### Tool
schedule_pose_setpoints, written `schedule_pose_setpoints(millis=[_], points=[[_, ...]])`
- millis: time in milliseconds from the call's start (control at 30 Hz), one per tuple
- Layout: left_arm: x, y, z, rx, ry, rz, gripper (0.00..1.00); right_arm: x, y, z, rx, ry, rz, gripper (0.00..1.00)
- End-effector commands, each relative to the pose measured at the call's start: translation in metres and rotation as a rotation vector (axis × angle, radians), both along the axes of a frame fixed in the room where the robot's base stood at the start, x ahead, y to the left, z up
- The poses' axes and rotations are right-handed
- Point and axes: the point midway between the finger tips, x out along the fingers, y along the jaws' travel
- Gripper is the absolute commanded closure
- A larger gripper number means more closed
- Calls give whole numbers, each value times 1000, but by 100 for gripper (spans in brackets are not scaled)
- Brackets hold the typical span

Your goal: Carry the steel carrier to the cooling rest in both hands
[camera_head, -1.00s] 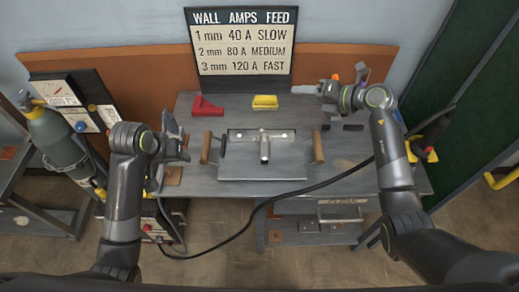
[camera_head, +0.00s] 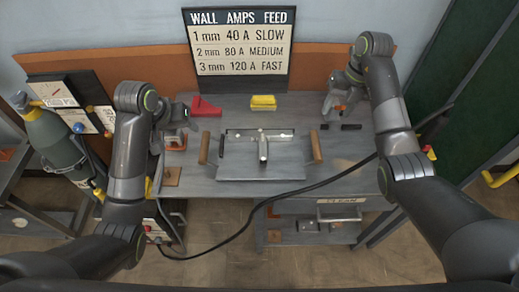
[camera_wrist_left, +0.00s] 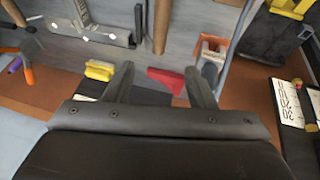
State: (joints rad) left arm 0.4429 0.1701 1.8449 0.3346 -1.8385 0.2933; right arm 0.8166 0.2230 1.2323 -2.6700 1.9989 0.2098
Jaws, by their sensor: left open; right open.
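The steel carrier (camera_head: 235,172) lies flat on the bench in the middle of the head view, with a wooden handle (camera_head: 204,148) at its left and another (camera_head: 316,148) at its right. A small T-shaped welded piece (camera_head: 263,150) sits on it. My left gripper (camera_head: 182,113) is open and empty, up and left of the left handle. In the left wrist view its jaws (camera_wrist_left: 160,82) are apart, and a wooden handle (camera_wrist_left: 162,25) shows beyond them. My right gripper (camera_head: 336,108) is open, up and right of the right handle. I cannot make out the cooling rest.
A red angle block (camera_head: 205,107) and a yellow block (camera_head: 263,102) lie behind the carrier. A black cable (camera_head: 300,191) crosses the bench front. A gas cylinder (camera_head: 50,135) stands at left. A small orange-based item (camera_head: 175,140) sits on the bench's left side.

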Motion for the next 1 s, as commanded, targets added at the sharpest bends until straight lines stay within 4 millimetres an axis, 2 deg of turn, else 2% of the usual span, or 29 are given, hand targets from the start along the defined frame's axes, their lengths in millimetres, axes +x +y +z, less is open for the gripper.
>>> schedule_pose_setpoints(millis=[167,700,1000], points=[[7,-4,-19,-1,6,1,50,-1,5,-21,3,5,0,51],[45,-21,-108,0,5,-1,50,-2,24,-117,2,4,2,51],[61,-27,-143,0,3,-1,50,-1,32,-155,2,3,2,51]])
